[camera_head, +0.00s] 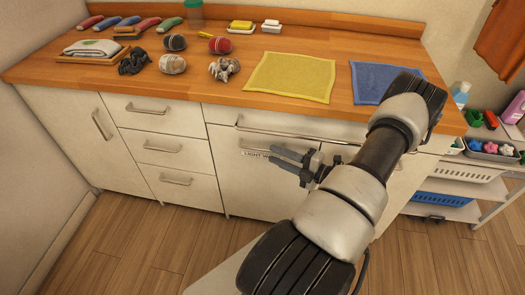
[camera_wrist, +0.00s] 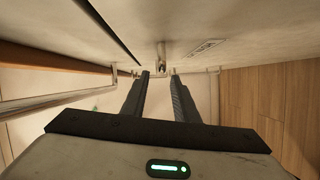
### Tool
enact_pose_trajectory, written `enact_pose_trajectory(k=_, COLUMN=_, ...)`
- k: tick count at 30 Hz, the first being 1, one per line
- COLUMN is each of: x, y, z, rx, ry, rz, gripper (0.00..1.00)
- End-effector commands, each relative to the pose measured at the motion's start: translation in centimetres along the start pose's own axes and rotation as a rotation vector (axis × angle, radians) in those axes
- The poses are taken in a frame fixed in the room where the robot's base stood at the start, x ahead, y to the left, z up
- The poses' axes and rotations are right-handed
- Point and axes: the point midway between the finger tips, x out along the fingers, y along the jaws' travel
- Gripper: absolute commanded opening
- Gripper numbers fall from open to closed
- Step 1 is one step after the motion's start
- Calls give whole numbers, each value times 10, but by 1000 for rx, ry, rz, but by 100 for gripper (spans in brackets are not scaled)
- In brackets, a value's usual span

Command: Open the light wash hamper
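The light wash hamper front (camera_head: 235,170) is a cream panel in the counter's lower middle. It looks closed, and its label (camera_head: 257,155) is partly covered by my gripper. My gripper (camera_head: 274,157) is in front of this panel, its two dark fingers apart. In the wrist view, the open fingers (camera_wrist: 159,75) point toward the pale front, and a small metal handle part (camera_wrist: 161,52) shows near and between their tips. I cannot tell whether they touch it. A label (camera_wrist: 207,46) lies right of the handle part. My arm hides the panel's right side.
A long metal rail (camera_head: 290,132) runs above the panel. Drawers (camera_head: 165,145) stand to the left. The wooden counter holds a yellow cloth (camera_head: 290,77), a blue cloth (camera_head: 375,80) and several bundles. A shelf unit (camera_head: 450,192) stands right. Wood floor (camera_head: 150,240) lies open in front.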

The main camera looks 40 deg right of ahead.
Motion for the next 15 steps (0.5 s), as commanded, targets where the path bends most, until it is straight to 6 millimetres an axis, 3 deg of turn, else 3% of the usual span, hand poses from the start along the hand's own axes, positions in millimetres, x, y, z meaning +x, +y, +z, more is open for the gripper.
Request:
enact_pose_trajectory(k=6, x=41, y=-1, z=-1, rx=-1, ry=3, rz=0, gripper=27)
enact_pose_trajectory(k=15, x=63, y=0, z=0, rx=-1, ry=1, rz=-1, gripper=27)
